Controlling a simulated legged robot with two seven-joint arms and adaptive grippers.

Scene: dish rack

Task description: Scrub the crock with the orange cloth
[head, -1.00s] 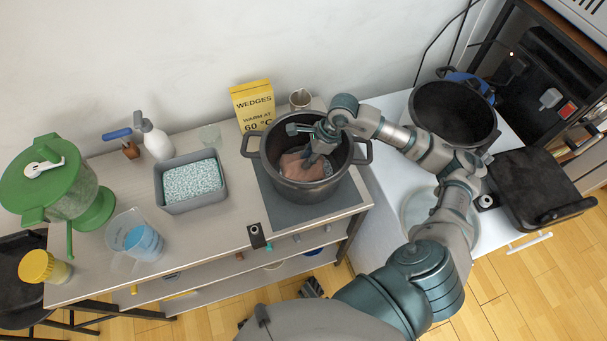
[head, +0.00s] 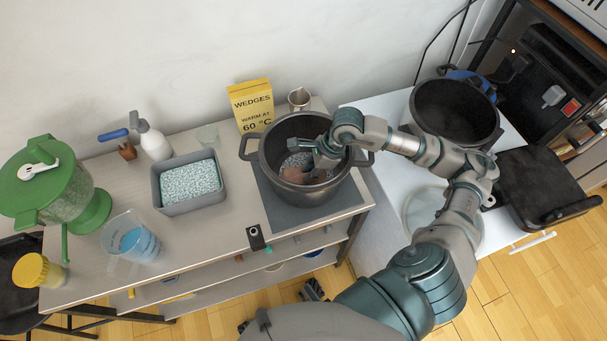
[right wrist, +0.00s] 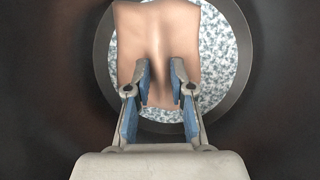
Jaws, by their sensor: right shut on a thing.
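The crock (head: 305,196) is a dark two-handled pot standing on a dark plate at the right end of the bench. Blue-white speckle covers its inside bottom, which also shows in the right wrist view (right wrist: 215,60). My right gripper (head: 318,165) reaches down into the crock from the right. It is shut on the orange cloth (head: 297,183), which looks brownish-pink here. In the right wrist view the cloth (right wrist: 158,45) is pinched between the two blue-padded fingers and lies over the speckle. I cannot tell how firmly it touches the bottom. My left gripper is not in view.
A grey tub (head: 190,205) with speckled contents, a measuring jug (head: 130,240), a green-lidded dispenser (head: 60,190) and a white spray bottle (head: 153,140) stand to the left. A yellow box (head: 251,105) and small metal jug (head: 299,99) stand behind the crock. Another black pot (head: 455,112) is at right.

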